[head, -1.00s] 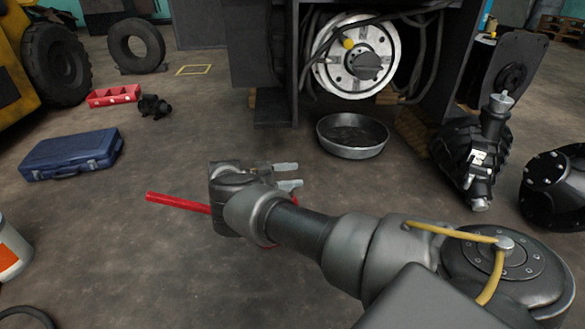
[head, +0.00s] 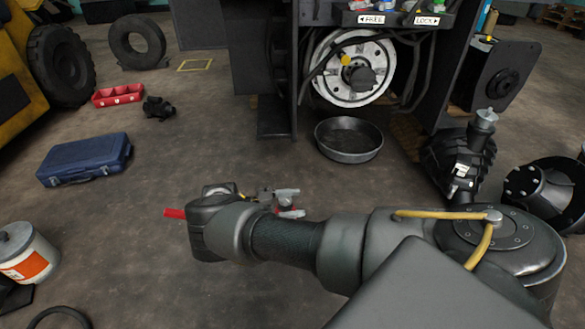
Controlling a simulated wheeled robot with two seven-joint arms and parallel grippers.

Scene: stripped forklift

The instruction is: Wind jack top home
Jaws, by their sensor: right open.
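My right gripper (head: 287,203) is open, low over the floor in the middle of the head view, its two pale fingers pointing right. A red bar end (head: 174,213) sticks out to the left of the wrist. A little red also shows by the fingers. The wrist hides what lies between, so I cannot tell whether this is the jack or whether the fingers touch it. No jack top can be made out. My left gripper is not in view.
A metal pan (head: 349,140) lies on the floor before the forklift's open bay with its hub (head: 354,68). A blue case (head: 85,159) and a white-orange bucket (head: 25,253) stand at left. Dark machine parts (head: 458,160) crowd the right. The floor between is clear.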

